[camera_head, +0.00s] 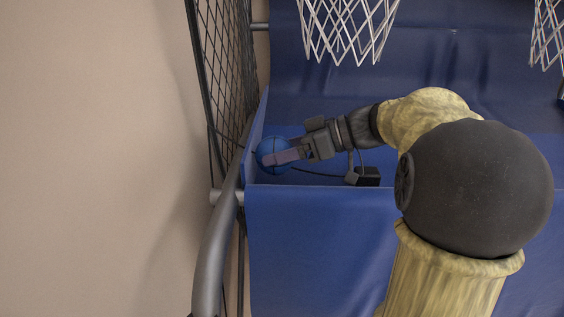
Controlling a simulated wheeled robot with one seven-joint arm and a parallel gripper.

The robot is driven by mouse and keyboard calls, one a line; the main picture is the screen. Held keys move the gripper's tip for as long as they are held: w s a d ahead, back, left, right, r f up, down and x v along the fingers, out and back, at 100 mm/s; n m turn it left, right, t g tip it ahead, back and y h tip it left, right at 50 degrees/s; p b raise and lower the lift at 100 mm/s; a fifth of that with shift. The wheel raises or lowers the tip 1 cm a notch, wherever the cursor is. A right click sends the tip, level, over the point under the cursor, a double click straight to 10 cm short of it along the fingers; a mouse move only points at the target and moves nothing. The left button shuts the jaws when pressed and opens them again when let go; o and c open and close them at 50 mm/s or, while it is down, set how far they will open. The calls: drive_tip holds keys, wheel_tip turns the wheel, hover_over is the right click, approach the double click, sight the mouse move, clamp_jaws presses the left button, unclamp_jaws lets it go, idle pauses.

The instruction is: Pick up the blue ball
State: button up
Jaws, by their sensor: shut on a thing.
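The blue ball (267,146) is at the left end of the blue fabric ramp of a basketball arcade frame, close to its left side wall. Dark seam lines show on the ball. My gripper (275,155) reaches in from the right and is shut on the ball, with one finger seen across its lower front. The other finger is mostly hidden behind the ball. I cannot tell whether the ball is touching the fabric or is just above it.
Blue fabric (345,230) hangs along the front edge. A grey metal tube (215,245) and black side netting (225,70) stand close left of the ball. White hoop nets (347,28) hang above. A small black box (368,177) lies below my wrist. A beige wall fills the left.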

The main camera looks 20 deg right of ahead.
wheel_tip(320, 180, up, 8)
drive_tip(key=shift+f+b, duration=0.1)
drive_tip(key=shift+b, duration=0.75)
